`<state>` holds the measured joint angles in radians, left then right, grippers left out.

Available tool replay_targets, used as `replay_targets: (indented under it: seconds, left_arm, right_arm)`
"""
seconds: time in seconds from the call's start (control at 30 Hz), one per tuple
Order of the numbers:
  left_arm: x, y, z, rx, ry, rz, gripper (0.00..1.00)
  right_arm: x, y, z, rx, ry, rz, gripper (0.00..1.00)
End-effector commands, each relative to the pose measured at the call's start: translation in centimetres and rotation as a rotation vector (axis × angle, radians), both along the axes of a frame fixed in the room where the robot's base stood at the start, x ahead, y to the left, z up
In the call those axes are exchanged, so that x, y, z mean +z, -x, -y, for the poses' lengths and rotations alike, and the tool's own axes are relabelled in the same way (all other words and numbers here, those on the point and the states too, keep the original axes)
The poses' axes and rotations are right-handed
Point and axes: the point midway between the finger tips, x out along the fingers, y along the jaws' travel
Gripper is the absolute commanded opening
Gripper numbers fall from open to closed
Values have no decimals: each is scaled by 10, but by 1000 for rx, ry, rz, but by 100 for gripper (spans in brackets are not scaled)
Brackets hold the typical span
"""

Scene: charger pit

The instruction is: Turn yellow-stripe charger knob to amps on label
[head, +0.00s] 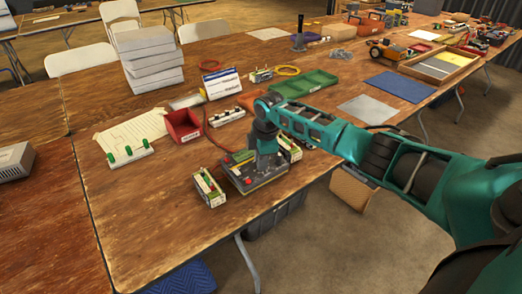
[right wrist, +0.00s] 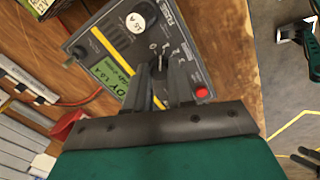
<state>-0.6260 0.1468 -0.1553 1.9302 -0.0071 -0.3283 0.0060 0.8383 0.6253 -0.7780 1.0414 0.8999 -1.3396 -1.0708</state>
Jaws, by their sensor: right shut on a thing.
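The dark grey charger (head: 270,177) sits near the front edge of the wooden table. My right gripper (head: 262,163) reaches down onto the charger top. In the right wrist view its fingers (right wrist: 168,75) are shut on the knob (right wrist: 163,61), which they mostly hide.
Battery-like packs stand close on both sides of the charger, one at left (head: 208,187) and one at right (head: 290,148). A red bin (head: 183,126), a white strip with green pegs (head: 130,153) and a green tray (head: 303,83) lie farther back. The table's front left is bare.

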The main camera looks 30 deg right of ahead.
Motion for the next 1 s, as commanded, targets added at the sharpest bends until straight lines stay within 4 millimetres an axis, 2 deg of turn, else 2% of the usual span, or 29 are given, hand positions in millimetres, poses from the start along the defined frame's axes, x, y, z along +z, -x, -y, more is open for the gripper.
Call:
replay_targets:
  seconds: [0.03, 0.33, 0.87, 0.9, 1.0]
  left_arm:
    - [9, 1, 0, 1, 1, -2, 56]
    - [27, 0, 4, 0, 9, 3, 56]
    - [29, -2, 6, -4, 11, 4, 56]
    - [29, -2, 6, -3, 11, 5, 56]
    - [30, -3, 6, -4, 10, 7, 56]
  right_arm:
    - [3, 1, -1, -29, -8, -5, 0]
    - [1, 1, -1, -160, -31, -4, 0]
    - [-1, 0, 0, -193, -36, -4, 0]
    - [-1, 0, 0, -193, -36, -4, 24]
    - [-1, 0, 0, -193, -36, -4, 33]
